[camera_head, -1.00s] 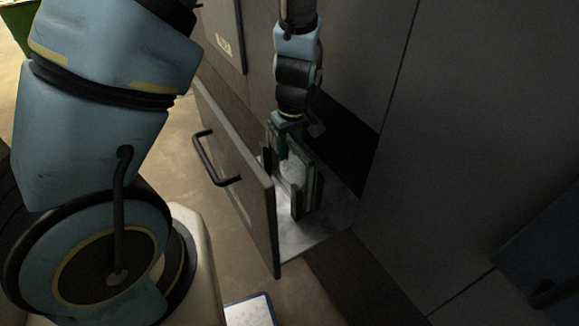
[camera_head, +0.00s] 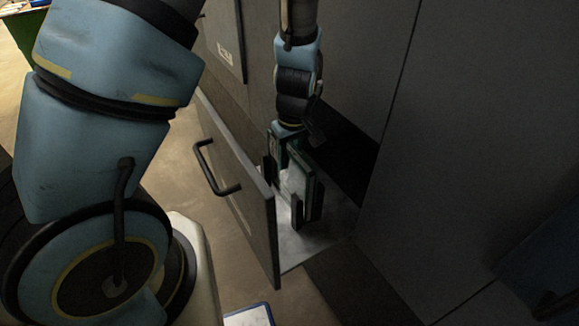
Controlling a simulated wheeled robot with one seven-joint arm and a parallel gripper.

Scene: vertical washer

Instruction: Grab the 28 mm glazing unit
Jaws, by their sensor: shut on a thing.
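The glazing unit (camera_head: 296,183) is a small upright pane with a pale face and dark greenish edges, in the open drawer at the middle of the head view. My gripper (camera_head: 296,196) comes down from above and is shut on it, with dark fingers at its sides. The fingers hide part of the pane. I cannot tell whether its lower edge touches the drawer floor (camera_head: 297,240).
The drawer front (camera_head: 236,180) with its black handle (camera_head: 214,172) stands left of my gripper. A dark cabinet wall (camera_head: 460,150) rises at the right. A blue-rimmed white item (camera_head: 248,317) lies on the floor at the bottom edge. A green bin (camera_head: 22,35) is at the top left.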

